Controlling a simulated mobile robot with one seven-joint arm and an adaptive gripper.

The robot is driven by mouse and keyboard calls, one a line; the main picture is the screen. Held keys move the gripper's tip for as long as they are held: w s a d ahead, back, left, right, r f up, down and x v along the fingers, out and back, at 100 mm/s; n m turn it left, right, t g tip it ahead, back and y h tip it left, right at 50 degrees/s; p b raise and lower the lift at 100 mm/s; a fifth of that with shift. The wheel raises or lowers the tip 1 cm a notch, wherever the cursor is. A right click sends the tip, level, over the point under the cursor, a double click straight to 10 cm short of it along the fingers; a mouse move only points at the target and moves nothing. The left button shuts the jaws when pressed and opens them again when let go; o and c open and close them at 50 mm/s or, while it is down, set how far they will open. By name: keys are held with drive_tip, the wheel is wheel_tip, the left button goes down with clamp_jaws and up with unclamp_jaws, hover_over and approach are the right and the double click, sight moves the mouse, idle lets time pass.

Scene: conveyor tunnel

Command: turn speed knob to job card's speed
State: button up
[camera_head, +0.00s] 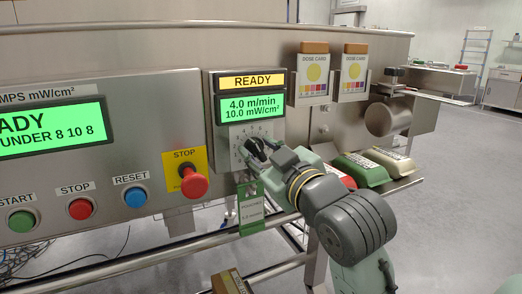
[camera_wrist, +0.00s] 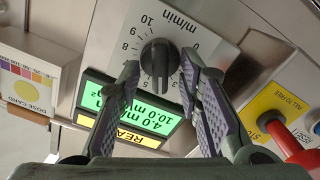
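The black speed knob (camera_wrist: 160,57) sits on a pale dial plate marked m/min in the wrist view, where the picture is upside down. My gripper (camera_wrist: 161,66) is open, its two fingers on either side of the knob with visible gaps. In the head view my gripper (camera_head: 260,150) is in front of the dial plate (camera_head: 238,132) and partly hides the knob. The display (camera_head: 250,107) above reads READY, 4.0 m/min and 10.0 mW/cm². A green card (camera_head: 251,209) hangs below the dial; its small print is too small to read surely.
A red STOP mushroom button (camera_head: 194,183) on a yellow plate stands out just left of the dial. START, STOP and RESET buttons (camera_head: 134,197) are farther left. Two dose cards (camera_head: 313,76) are at upper right. Red, green and cream objects (camera_head: 360,169) lie behind my arm.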

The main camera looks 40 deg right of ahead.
drive_tip(key=shift+w, duration=0.2)
drive_tip(key=shift+c, duration=0.3)
clamp_jaws()
